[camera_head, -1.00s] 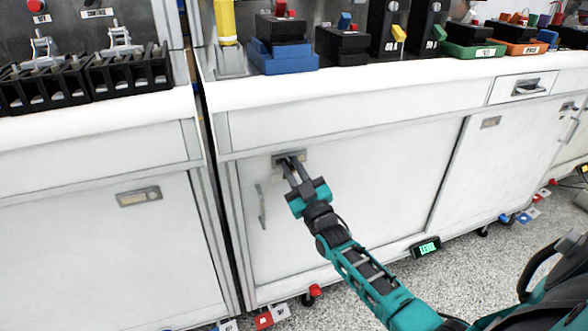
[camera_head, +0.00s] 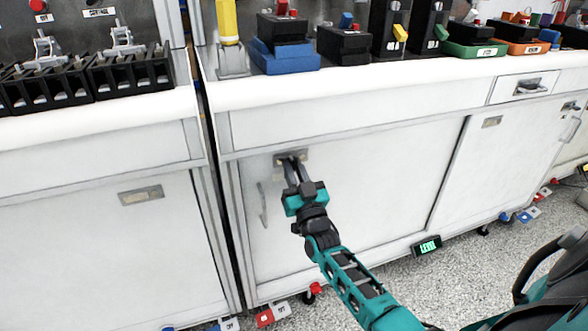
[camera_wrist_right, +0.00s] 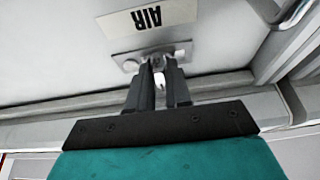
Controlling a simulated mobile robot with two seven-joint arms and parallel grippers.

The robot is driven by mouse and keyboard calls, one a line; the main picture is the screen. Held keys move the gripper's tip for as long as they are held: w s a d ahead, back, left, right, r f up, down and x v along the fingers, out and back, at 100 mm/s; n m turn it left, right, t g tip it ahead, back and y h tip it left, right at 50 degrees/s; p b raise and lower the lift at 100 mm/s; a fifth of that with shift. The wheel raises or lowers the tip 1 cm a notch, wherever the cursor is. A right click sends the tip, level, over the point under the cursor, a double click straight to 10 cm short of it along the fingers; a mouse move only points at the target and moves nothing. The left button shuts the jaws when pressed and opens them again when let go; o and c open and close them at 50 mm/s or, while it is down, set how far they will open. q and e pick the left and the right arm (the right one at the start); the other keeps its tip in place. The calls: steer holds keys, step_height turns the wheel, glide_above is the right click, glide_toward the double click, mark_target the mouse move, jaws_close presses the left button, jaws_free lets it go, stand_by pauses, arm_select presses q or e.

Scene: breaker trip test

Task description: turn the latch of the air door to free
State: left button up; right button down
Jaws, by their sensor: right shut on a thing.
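The air door (camera_head: 370,190) is a pale grey cabinet door, shut. Its small metal latch plate (camera_head: 303,156) sits near its upper left corner. In the right wrist view an upside-down "AIR" label (camera_wrist_right: 149,19) is beside the latch plate (camera_wrist_right: 128,63). My right gripper (camera_head: 290,161) is at the plate, its dark fingers closed on the latch. The right wrist view shows the pale latch (camera_wrist_right: 160,80) between the fingertips; they hide much of it, so I cannot tell its exact angle. My left gripper is not in view.
A vertical door handle (camera_head: 263,205) is just left of my right gripper and also shows in the right wrist view (camera_wrist_right: 288,28). The bench edge (camera_head: 350,87) runs above, with devices on it. A lit display (camera_head: 426,245) and red lock tags (camera_head: 272,316) are near the floor.

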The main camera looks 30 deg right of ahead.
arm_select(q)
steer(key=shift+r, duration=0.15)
arm_select(e)
steer(key=c, duration=1.1)
jaws_free()
steer(key=shift+c, duration=0.2)
arm_select(q)
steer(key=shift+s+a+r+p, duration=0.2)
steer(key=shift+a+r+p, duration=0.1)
steer(key=shift+p, duration=0.7)
arm_select(e)
steer(key=v, duration=1.3)
steer(key=shift+a, duration=0.1)
